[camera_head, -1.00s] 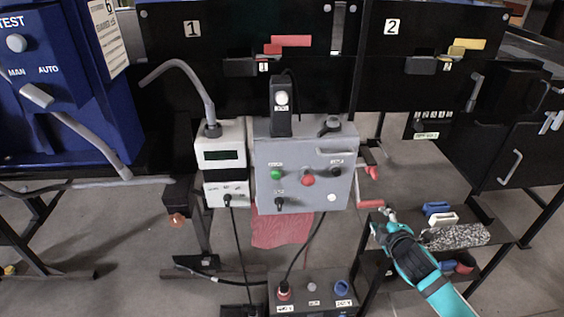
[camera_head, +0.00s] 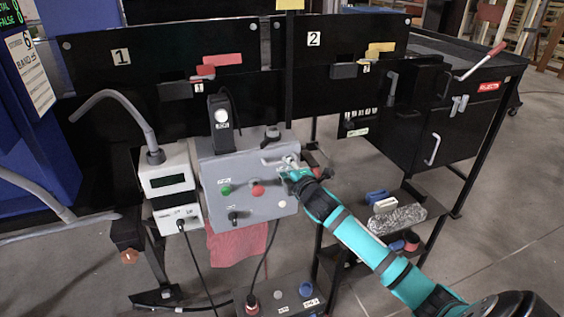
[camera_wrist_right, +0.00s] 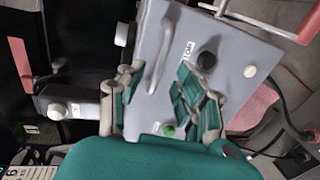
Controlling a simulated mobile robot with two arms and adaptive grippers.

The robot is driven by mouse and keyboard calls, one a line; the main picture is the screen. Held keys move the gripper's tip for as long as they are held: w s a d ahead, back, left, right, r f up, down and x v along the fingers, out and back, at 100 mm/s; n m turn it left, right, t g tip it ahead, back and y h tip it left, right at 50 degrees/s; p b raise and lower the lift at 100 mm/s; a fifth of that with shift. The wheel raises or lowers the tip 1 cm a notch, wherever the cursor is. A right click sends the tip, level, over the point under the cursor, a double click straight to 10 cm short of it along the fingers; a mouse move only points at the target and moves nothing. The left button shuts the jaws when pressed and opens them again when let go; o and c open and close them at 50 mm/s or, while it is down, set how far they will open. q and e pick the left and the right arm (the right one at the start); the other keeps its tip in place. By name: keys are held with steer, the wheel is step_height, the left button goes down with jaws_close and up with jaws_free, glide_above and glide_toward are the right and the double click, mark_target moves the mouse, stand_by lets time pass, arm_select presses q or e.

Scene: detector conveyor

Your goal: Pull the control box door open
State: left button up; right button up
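The grey control box (camera_head: 246,190) stands in the middle of the head view. Its front door carries a green button, a red button and dark knobs, and appears shut. My right gripper (camera_head: 289,168) is at the upper right of the box front and partly covers the door handle. In the wrist view the pale bar handle (camera_wrist_right: 163,50) runs up the grey door (camera_wrist_right: 205,35). My right gripper (camera_wrist_right: 158,78) is open there, with a finger on each side of the handle's lower end in the picture. Contact cannot be told. My left gripper is not in view.
A white meter box (camera_head: 168,185) adjoins the control box on the left. A red cloth (camera_head: 238,243) hangs below. A black cabinet (camera_head: 428,120) stands at right. A shelf at lower right holds a speckled block (camera_head: 398,219). Open floor lies at the far right.

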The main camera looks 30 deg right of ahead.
mark_target(283, 163)
steer(key=x, duration=0.5)
steer(key=shift+w, duration=0.2)
steer(key=shift+f, duration=0.1)
jaws_close()
stand_by(0.3)
